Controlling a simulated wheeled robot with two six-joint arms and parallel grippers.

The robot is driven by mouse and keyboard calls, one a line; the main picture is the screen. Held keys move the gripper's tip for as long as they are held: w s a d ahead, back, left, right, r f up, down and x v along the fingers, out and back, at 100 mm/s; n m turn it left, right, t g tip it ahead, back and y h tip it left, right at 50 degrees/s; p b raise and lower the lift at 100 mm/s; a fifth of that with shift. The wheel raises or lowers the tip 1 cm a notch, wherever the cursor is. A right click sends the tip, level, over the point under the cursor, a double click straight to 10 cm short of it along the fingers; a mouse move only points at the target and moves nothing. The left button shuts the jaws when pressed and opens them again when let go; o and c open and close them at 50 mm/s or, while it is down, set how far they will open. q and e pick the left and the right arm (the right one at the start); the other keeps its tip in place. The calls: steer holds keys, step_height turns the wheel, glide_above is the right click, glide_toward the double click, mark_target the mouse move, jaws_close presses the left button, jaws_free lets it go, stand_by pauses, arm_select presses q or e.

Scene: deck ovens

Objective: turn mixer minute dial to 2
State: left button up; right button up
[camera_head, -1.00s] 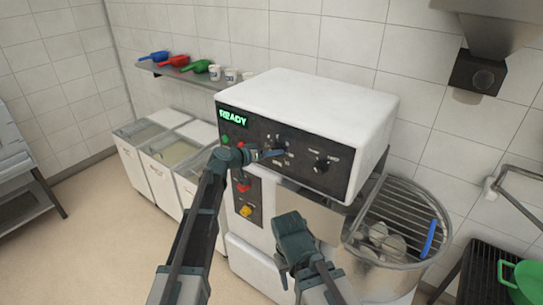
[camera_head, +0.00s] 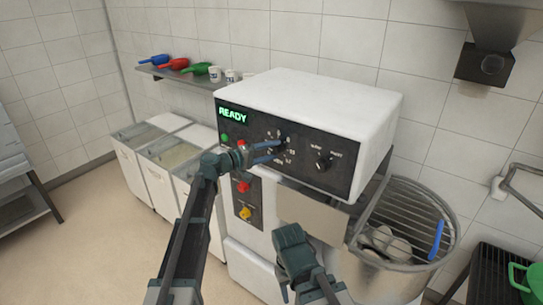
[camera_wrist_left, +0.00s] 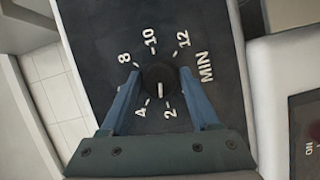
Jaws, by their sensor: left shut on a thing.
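The mixer's minute dial (camera_wrist_left: 158,82) is a round black knob with a white pointer line, ringed by white numbers and the word MIN. In the left wrist view the pointer faces down the picture, between the 4 and the 2. My left gripper (camera_wrist_left: 160,76) has its blue fingers on either side of the dial and is shut on it. In the head view the left gripper (camera_head: 275,151) reaches the dial on the black panel, partly covering it. My right gripper (camera_head: 288,262) hangs low in front of the mixer; its fingers are not clear.
A second knob (camera_head: 323,163) sits right of the dial. A green button (camera_head: 225,138), red button (camera_head: 243,186) and yellow switch (camera_head: 245,213) lie left and below. The wire-guarded bowl (camera_head: 405,215) stands at the right. The display (camera_head: 233,114) reads READY.

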arm_select(q)
steer(key=shift+f+n+h+b, duration=0.15)
steer(key=shift+n+h+b, duration=0.15)
steer(key=shift+n+b, duration=0.35)
steer(key=shift+n, duration=0.25)
steer(key=o, duration=1.2)
steer(key=v, duration=1.4)
steer(key=shift+f, duration=0.1)
steer(key=shift+s+d, duration=0.1)
steer(key=shift+d, duration=0.05)
